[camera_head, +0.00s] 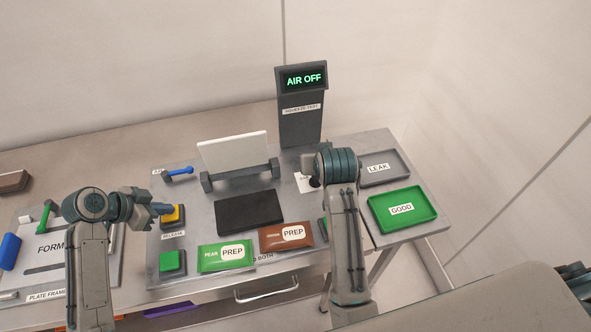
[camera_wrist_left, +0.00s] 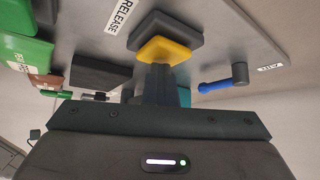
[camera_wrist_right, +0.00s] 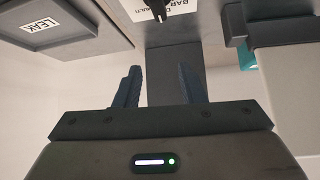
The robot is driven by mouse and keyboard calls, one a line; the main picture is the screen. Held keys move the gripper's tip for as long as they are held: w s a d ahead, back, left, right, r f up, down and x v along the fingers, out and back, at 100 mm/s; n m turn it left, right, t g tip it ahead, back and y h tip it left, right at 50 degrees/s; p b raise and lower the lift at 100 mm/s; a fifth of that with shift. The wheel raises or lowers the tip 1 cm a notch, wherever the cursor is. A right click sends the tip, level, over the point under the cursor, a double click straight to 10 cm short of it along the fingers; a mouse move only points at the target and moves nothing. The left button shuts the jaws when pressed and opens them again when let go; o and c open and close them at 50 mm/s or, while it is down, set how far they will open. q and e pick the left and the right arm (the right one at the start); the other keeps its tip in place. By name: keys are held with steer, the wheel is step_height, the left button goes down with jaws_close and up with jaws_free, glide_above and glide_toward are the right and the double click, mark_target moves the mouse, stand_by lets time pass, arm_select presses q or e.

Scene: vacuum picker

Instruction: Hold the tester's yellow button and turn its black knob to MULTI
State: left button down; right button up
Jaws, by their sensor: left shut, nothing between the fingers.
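The yellow button (camera_head: 178,213) sits in a dark housing marked RELEASE on the grey tester panel. My left gripper (camera_head: 168,209) is shut and empty, with its fingertips at the button. In the left wrist view the fingertips (camera_wrist_left: 158,68) overlap the edge of the yellow button (camera_wrist_left: 165,50); I cannot tell how far it is pressed. The black knob (camera_wrist_right: 160,8) shows at the top of the right wrist view, on a white label with BAR and MULTI; its exact setting is cut off. My right gripper (camera_wrist_right: 158,75) is open and empty, with the knob ahead of its fingers.
A dark display tower (camera_head: 302,105) reads AIR OFF. A white plate (camera_head: 233,152) stands in a holder. A blue lever (camera_head: 180,172), a green button (camera_head: 172,262), PREP packets (camera_head: 225,256), a GOOD tray (camera_head: 402,230) and a LEAK tray (camera_head: 404,168) lie around.

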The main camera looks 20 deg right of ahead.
step_height(320, 180, up, 2)
steer(key=shift+r, duration=0.2)
